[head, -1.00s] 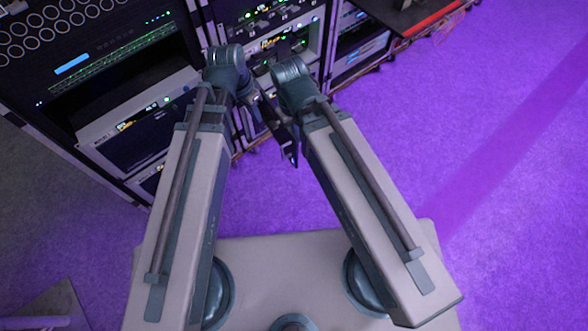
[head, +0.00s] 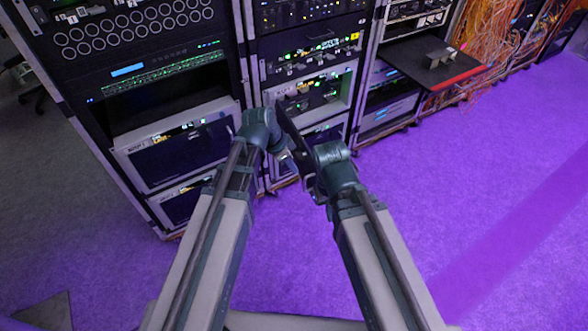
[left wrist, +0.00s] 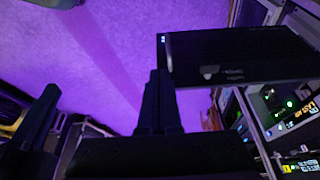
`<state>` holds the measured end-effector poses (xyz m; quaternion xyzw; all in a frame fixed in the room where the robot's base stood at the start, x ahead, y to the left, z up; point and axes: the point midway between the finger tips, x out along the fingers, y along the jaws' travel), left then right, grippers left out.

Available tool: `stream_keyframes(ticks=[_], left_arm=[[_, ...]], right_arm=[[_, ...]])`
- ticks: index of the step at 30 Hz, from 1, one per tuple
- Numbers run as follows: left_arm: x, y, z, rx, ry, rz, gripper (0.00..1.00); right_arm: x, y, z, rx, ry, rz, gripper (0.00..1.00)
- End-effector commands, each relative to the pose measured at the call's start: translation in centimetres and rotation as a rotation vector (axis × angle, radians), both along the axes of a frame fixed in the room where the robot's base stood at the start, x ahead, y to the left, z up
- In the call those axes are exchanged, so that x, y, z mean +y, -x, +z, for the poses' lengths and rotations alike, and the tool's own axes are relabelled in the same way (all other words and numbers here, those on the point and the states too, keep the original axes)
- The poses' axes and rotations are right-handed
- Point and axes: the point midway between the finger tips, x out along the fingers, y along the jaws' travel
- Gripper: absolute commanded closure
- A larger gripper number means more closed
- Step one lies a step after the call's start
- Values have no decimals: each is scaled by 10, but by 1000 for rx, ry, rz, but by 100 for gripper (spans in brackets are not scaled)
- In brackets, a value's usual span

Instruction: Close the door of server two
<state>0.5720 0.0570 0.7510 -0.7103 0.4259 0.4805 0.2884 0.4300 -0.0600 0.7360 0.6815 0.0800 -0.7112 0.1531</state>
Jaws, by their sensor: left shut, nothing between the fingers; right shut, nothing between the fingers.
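A dark flat panel (head: 292,132), seen nearly edge-on, stands out between my two wrists in front of the middle rack; it looks like the open door. In the left wrist view a dark panel (left wrist: 240,55) with a small blue mark and pale lettering lies just beyond my fingers. I cannot tell which unit is server two. My left gripper (left wrist: 160,78) is shut and empty, close to the panel's edge; I cannot tell whether they touch. My right gripper (head: 317,190) is shut and empty, low beside the panel, mostly hidden by its own wrist.
The left rack (head: 175,110) holds a white-framed unit (head: 180,145). The middle rack (head: 315,85) has lit units. A dark shelf with a red edge (head: 435,60) sticks out at the right, with orange cables (head: 490,35) beyond. The purple floor (head: 450,190) is clear.

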Motion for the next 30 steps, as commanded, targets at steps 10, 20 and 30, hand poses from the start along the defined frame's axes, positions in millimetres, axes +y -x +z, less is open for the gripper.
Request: stream_keyframes(ticks=[10, 20, 30], left_arm=[[-18, -10, -58, 1, 0, 0, 100], [-49, -27, -64, 0, 0, -2, 100], [-58, -31, -64, 0, 0, 0, 100]], right_arm=[[0, 0, -58, 0, 0, 0, 100], [0, 0, -64, 0, 0, 0, 100], [0, 0, -64, 0, 0, 0, 100]])
